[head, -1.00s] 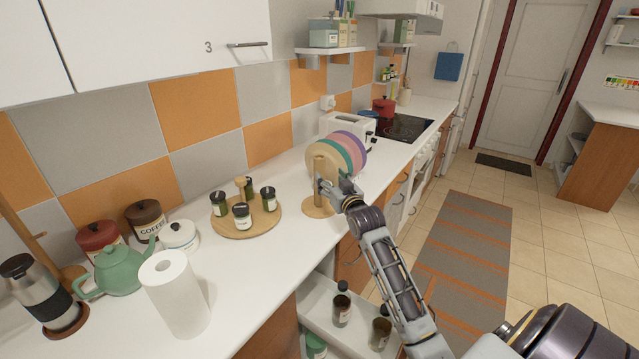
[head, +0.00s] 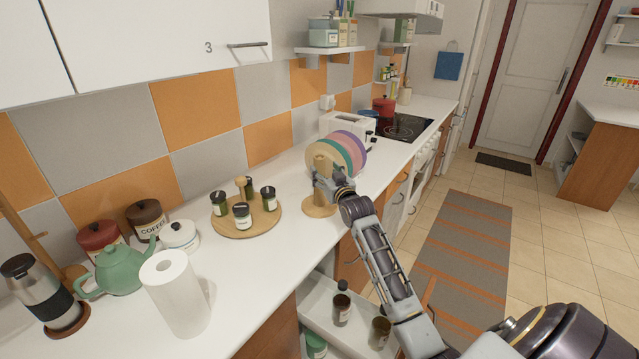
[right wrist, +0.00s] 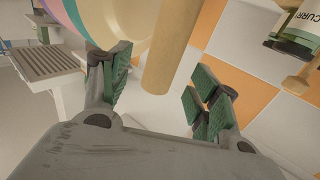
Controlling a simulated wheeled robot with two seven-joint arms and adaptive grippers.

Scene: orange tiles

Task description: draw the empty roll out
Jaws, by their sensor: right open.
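The empty roll is a bare tan tube (head: 321,165) standing upright on a round wooden base (head: 318,207) on the white counter. In the head view my right gripper (head: 324,186) is at the tube's side, hiding part of it. In the right wrist view the tube (right wrist: 170,50) shows between the fingertips of my right gripper (right wrist: 158,72), which is open, with a gap on the right finger's side. I cannot tell whether the left finger touches it. My left gripper is not in view.
Coloured plates (head: 350,148) stand upright close behind the tube. A round wooden tray (head: 262,222) with several jars lies to the left. A full paper roll (head: 178,295) stands nearer, by a green teapot (head: 118,270). An open drawer (head: 360,310) juts out below the counter.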

